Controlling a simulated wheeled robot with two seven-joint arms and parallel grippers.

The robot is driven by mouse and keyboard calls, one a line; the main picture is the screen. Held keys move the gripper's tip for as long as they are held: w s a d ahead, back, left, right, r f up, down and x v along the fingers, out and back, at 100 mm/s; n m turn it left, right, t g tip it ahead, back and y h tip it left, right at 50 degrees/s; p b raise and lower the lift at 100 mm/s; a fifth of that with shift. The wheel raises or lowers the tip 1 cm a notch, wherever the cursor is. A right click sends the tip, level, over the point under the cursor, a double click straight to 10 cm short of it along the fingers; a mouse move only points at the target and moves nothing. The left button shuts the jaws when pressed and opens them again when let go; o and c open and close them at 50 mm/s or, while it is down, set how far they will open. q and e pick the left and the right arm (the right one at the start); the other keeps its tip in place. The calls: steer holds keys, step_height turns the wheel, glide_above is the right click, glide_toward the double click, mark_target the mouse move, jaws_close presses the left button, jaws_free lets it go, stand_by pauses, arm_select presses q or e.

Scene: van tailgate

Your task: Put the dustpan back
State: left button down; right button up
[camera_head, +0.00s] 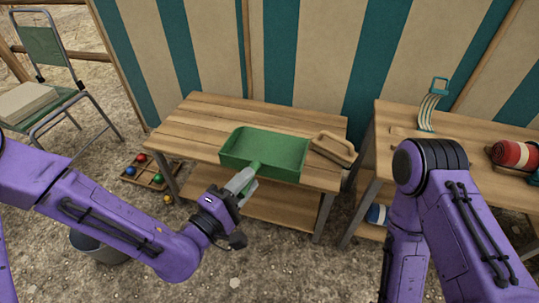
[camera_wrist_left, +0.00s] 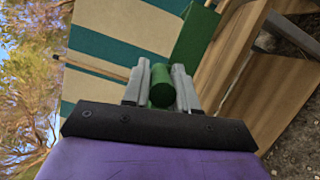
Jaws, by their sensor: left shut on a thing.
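The green dustpan (camera_head: 265,153) is over the front part of the left wooden bench, with its tray toward the back and its handle toward me. I cannot tell if it rests on the top or hangs just above it. My left gripper (camera_head: 243,183) is shut on the dustpan's handle. In the left wrist view the round green handle end (camera_wrist_left: 162,88) sits between the two grey fingers, and part of the dustpan's tray (camera_wrist_left: 194,35) shows behind. A brush with a wooden back (camera_head: 333,149) lies beside the dustpan on its right. My right gripper is out of view; only its arm shows.
The left bench (camera_head: 190,125) has free top at its left and a lower shelf (camera_head: 225,205). A second table (camera_head: 385,135) at right bears a red roll (camera_head: 515,155) and a teal strap item (camera_head: 430,105). A ball tray (camera_head: 150,172), a bucket (camera_head: 98,248) and a chair (camera_head: 45,50) stand left.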

mark_target(261, 169)
arm_select(q)
steer(key=w+f+b, duration=0.2)
steer(key=b, duration=0.5)
steer(key=shift+d, duration=0.15)
steer(key=w+f, duration=0.1)
steer(key=w, duration=0.1)
steer(key=w+d+b, duration=0.1)
steer(key=w, duration=0.1)
steer(key=w+f, duration=0.1)
steer(key=w, duration=0.1)
steer(key=shift+d+f+b, duration=0.3)
steer(key=shift+b, duration=0.1)
steer(key=w+d+f+b, duration=0.1)
steer(key=w+f+b, duration=0.3)
steer(key=f, duration=0.4)
steer(key=shift+w+f, duration=0.2)
steer(key=shift+w, duration=0.15)
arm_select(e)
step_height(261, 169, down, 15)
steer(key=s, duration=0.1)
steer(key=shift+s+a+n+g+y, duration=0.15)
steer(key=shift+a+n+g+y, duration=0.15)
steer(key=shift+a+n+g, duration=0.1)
arm_select(q)
steer(key=shift+d, duration=0.1)
steer(key=shift+f, duration=0.2)
steer(key=c, duration=0.9)
jaws_free()
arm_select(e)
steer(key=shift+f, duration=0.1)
